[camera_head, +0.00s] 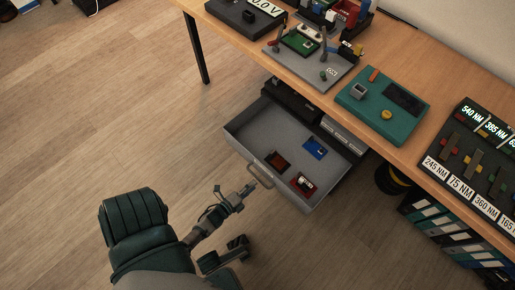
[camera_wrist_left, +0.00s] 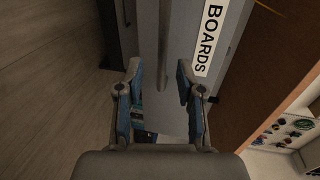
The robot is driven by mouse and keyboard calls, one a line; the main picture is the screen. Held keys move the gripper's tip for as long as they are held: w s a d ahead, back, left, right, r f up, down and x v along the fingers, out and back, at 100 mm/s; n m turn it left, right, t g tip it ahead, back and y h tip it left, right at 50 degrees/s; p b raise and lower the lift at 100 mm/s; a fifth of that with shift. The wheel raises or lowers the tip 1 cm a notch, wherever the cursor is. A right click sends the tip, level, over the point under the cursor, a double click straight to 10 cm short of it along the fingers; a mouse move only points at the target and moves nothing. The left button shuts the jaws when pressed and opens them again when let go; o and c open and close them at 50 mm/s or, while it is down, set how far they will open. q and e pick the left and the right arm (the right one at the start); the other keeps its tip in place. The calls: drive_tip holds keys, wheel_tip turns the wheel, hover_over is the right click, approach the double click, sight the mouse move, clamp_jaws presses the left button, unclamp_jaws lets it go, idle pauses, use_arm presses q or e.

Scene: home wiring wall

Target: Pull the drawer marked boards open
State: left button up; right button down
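The grey drawer (camera_head: 240,128) under the wooden table stands pulled out, its inside showing. In it lie a blue board (camera_head: 315,148), a brown-orange board (camera_head: 276,162) and a red board (camera_head: 303,184). Its bar handle (camera_head: 262,175) is on the front face. My left gripper (camera_head: 247,188) is at the handle. In the left wrist view the white BOARDS label (camera_wrist_left: 209,40) is on the drawer front, and the handle (camera_wrist_left: 163,45) runs between the spread fingers (camera_wrist_left: 161,100) of my left gripper, with gaps on both sides. My right gripper cannot be made out.
The table (camera_head: 345,75) carries a teal panel (camera_head: 382,108), a grey board with parts (camera_head: 310,65) and a dark rack of labelled tools (camera_head: 470,165). A shelf of binders (camera_head: 450,235) stands under the table at right.

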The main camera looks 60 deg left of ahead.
use_arm(q)
drive_tip(key=v, duration=0.6)
drive_tip(key=shift+s, duration=0.4)
